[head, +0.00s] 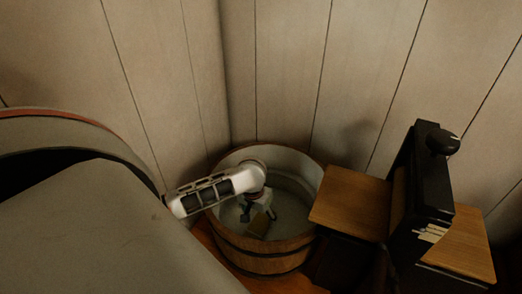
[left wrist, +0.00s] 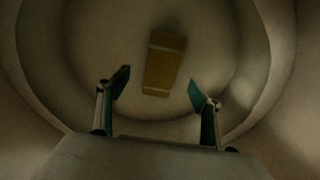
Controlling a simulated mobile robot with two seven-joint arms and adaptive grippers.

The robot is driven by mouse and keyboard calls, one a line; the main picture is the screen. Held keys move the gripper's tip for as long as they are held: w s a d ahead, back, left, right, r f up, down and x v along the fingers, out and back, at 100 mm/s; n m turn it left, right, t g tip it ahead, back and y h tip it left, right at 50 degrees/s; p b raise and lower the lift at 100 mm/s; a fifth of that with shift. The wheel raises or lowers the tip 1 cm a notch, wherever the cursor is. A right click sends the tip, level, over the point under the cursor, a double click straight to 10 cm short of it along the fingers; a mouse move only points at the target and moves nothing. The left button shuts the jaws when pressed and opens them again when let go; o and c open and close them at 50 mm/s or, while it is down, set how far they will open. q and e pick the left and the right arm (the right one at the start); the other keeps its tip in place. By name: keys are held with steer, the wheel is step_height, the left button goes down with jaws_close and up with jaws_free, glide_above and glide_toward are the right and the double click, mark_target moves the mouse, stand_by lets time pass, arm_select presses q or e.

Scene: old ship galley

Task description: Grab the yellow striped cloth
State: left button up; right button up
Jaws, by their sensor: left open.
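The yellow striped cloth (head: 259,224) lies at the bottom of a round wooden tub (head: 262,262). In the left wrist view the cloth (left wrist: 164,64) is a small yellow-brown rectangle with pale bands near its two ends. My left gripper (head: 257,212) reaches down into the tub, close to the cloth. In the left wrist view my left gripper (left wrist: 158,88) is open, with its two fingers apart and nothing between the tips. The cloth is beyond the fingertips, between their lines. How far below them it lies is hard to tell. My right gripper is not in view.
The tub's wall rings my left gripper on all sides. To the right stands a black object with a knob (head: 442,140) and wooden boards (head: 352,201) at its sides. A large grey rounded surface (head: 100,230) fills the lower left. Plank walls (head: 290,70) close off the back.

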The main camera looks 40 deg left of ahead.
mark_target(258, 226)
arm_select(q)
steer(key=f, duration=0.7)
steer(key=shift+w+a+f, duration=0.1)
steer(key=shift+w+a, duration=0.25)
steer(key=c, duration=1.2)
